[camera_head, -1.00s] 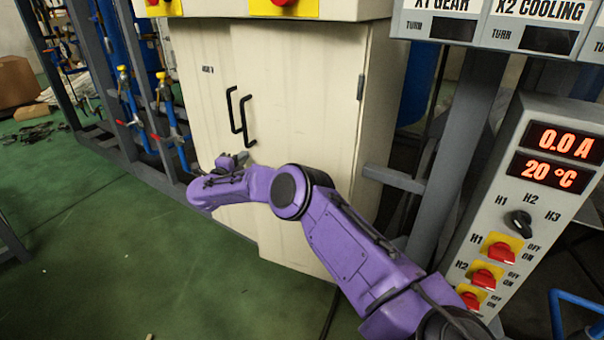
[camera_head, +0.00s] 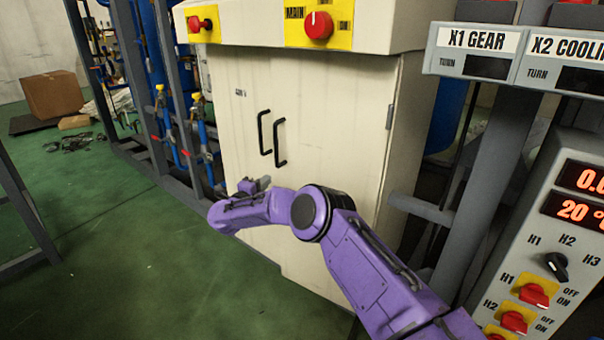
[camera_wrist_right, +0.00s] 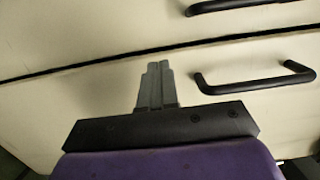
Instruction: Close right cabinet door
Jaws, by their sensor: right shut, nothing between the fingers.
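The cream cabinet's right door (camera_head: 330,130) faces me in the head view, with a black handle (camera_head: 280,142) near its left edge. The left door (camera_head: 238,120) has its own black handle (camera_head: 263,132). The two doors look about flush, with a dark seam between them in the right wrist view. My right gripper (camera_head: 255,184) is below the handles, close in front of the doors. In the wrist view its fingers (camera_wrist_right: 156,84) are together and empty, left of the right door's handle (camera_wrist_right: 255,78). I cannot tell whether the fingertips touch the door. My left gripper is not in view.
A control panel (camera_head: 560,235) with red switches and a grey post stand at the right. A blue-piped metal frame (camera_head: 165,100) stands left of the cabinet. Green floor (camera_head: 110,240) is open at the left front. A cardboard box (camera_head: 52,95) lies farther back.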

